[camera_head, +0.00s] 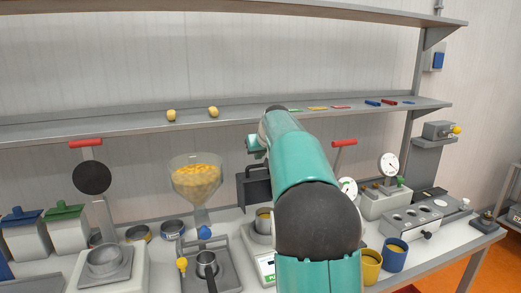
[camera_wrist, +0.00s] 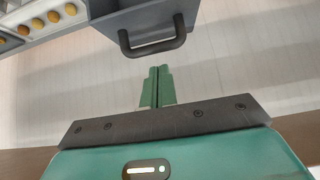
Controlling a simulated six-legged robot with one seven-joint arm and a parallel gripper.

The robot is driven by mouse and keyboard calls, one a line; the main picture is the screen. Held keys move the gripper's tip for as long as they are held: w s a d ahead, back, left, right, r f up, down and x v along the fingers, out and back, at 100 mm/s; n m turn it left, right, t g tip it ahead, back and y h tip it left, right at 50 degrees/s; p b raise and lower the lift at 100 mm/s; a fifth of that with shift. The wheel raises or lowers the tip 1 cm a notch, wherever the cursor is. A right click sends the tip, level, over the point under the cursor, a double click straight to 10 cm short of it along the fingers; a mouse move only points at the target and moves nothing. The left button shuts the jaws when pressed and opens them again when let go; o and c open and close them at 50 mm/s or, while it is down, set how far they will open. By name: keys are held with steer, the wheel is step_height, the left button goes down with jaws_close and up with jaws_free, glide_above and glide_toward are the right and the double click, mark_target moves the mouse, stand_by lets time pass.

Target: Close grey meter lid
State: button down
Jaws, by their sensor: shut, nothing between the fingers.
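A grey panel with a black bar handle (camera_wrist: 155,38) fills the upper middle of the wrist view; it looks like the meter lid. My gripper (camera_wrist: 157,72) points at it with its two green fingers together and empty. The fingertips appear just short of the handle, with nothing gripped. In the head view a dark grey box (camera_head: 254,188) shows left of my arm, partly hidden by it. I cannot tell for sure whether it is the same part.
A hopper of yellow pieces (camera_head: 196,180) stands left of my arm. A yellow cup (camera_head: 370,267) and a blue cup (camera_head: 394,255) stand to its right. A shelf (camera_head: 60,131) runs above the bench. Round yellow and brown pieces (camera_wrist: 54,16) sit in a tray at the wrist view's upper left.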

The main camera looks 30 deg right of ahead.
mark_target(258, 176)
steer(key=shift+x, duration=1.95)
steer(key=shift+a, duration=0.1)
steer(key=shift+s, duration=0.45)
steer(key=shift+a, duration=0.1)
